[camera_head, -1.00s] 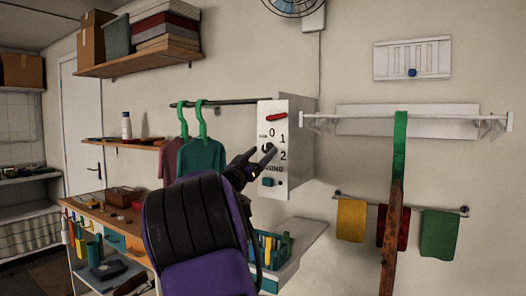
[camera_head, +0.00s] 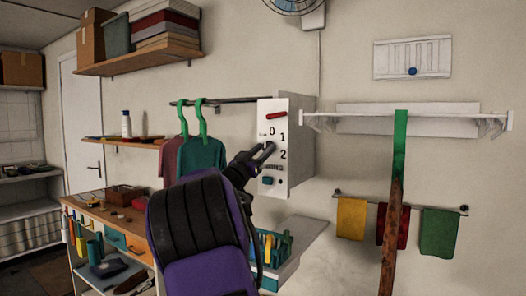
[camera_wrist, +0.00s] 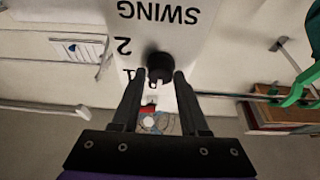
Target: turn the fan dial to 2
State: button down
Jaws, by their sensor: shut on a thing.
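The white control box (camera_head: 303,160) on the wall has a front panel marked 0, 1 and 2 around the fan dial, with SWING below. The dial is a black round knob (camera_wrist: 159,66), seen upside down in the wrist view, with 2 and 1 to its left there. My gripper (camera_head: 266,149) reaches the panel from the lower left; in the wrist view its two fingers (camera_wrist: 160,76) stand on either side of the knob, shut on it. The fingers mostly hide the dial in the head view. I cannot tell surely which number its pointer faces.
A fan (camera_head: 297,4) is high on the wall. Shirts on green hangers (camera_head: 202,120) hang left of the box. A basket (camera_head: 272,246) stands on a shelf below.

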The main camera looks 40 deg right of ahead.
jog(key=shift+m, duration=0.4)
jog(key=m+g+p, duration=0.1)
jog(key=m+g, duration=0.1)
jog(key=m, duration=0.2)
jog(key=m+g, duration=0.2)
jog(key=m, duration=0.1)
jog(key=shift+w+r+m+h+p, duration=0.1)
jog(key=shift+w+m+h+p, duration=0.05)
jog(key=shift+m+h+p, duration=0.2)
jog(key=m+g+p, duration=0.1)
jog(key=m, duration=0.3)
jog(key=m+g+y+p, duration=0.1)
jog(key=m+g+p, duration=0.1)
jog(key=m, duration=0.2)
jog(key=shift+w+a+r+y, duration=0.1)
jog(key=shift+r+y, duration=0.05)
jog(key=shift+y, duration=0.1)
jog(key=m+y, duration=0.1)
jog(key=m, duration=0.1)
jog(key=m+g+y+p, duration=0.1)
jog(key=m, duration=0.2)
jog(key=shift+m, duration=0.35)
jog(key=m+y, duration=0.2)
jog(key=m, duration=0.3)
jog(key=shift+r+p, duration=0.15)
jog(key=shift+p, duration=0.15)
jog(key=shift+c, duration=2.1)
grip_release()
